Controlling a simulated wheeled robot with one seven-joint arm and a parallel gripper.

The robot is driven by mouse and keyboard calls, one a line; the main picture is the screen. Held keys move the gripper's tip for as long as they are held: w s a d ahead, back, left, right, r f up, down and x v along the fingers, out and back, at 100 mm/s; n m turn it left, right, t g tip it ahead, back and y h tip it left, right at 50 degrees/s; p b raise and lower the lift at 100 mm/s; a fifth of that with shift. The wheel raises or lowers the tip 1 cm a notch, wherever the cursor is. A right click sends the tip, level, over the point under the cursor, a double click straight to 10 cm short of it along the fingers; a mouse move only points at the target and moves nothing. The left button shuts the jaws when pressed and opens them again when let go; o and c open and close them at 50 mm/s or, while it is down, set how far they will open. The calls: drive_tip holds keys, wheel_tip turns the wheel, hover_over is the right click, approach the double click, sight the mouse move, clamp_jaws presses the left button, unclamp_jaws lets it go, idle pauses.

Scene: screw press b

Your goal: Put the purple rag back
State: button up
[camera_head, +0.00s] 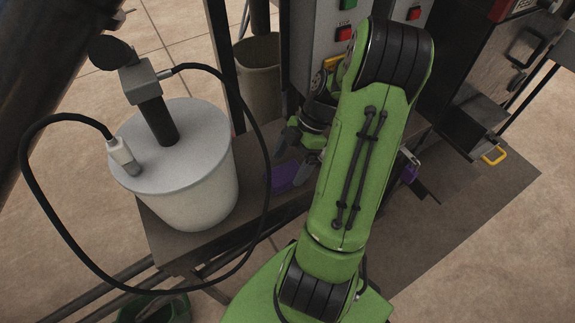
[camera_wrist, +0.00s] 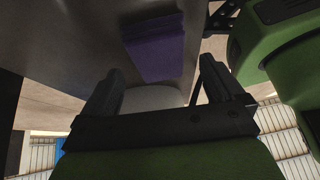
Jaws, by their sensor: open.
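The purple rag (camera_head: 286,177) lies on the dark bench surface (camera_head: 185,238), to the right of the white bucket, partly hidden behind my arm and gripper. In the wrist view the rag (camera_wrist: 155,47) shows as a flat, folded purple strip beyond the fingertips. My gripper (camera_head: 296,152) is open and empty, just above the rag in the head view; I see no contact. Its two dark fingers also show in the wrist view (camera_wrist: 160,78), spread apart. A second small purple thing (camera_head: 409,172) shows right of my arm; I cannot tell what it is.
A white lidded bucket (camera_head: 195,195) with a black cable looping around it stands on the left. A grey bin (camera_head: 258,80) stands behind. The control box (camera_head: 325,35) with red and green buttons is close behind my gripper. A yellow handle (camera_head: 494,155) is at right.

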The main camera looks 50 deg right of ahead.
drive_tip(key=w+p+v, duration=0.1)
drive_tip(key=p+v, duration=0.2)
drive_tip(key=v, duration=0.7)
drive_tip(key=w+a+r+m+h, duration=0.1)
drive_tip(key=a+r+m+h, duration=0.1)
drive_tip(key=a+r+m, duration=0.3)
drive_tip(key=w+a+r+h, duration=0.1)
drive_tip(key=a+r+h, duration=0.15)
drive_tip(key=a, duration=0.55)
drive_tip(key=s+a+r+m+t+h, duration=0.1)
drive_tip(key=s+a+r+m+t, duration=0.3)
drive_tip(key=s+a+m, duration=0.5)
drive_tip(key=shift+a+r+m+t, duration=0.3)
drive_tip(key=shift+a+r, duration=0.05)
drive_tip(key=shift+a, duration=0.65)
drive_tip(key=shift+s+h, duration=0.1)
drive_tip(key=shift+h, duration=0.15)
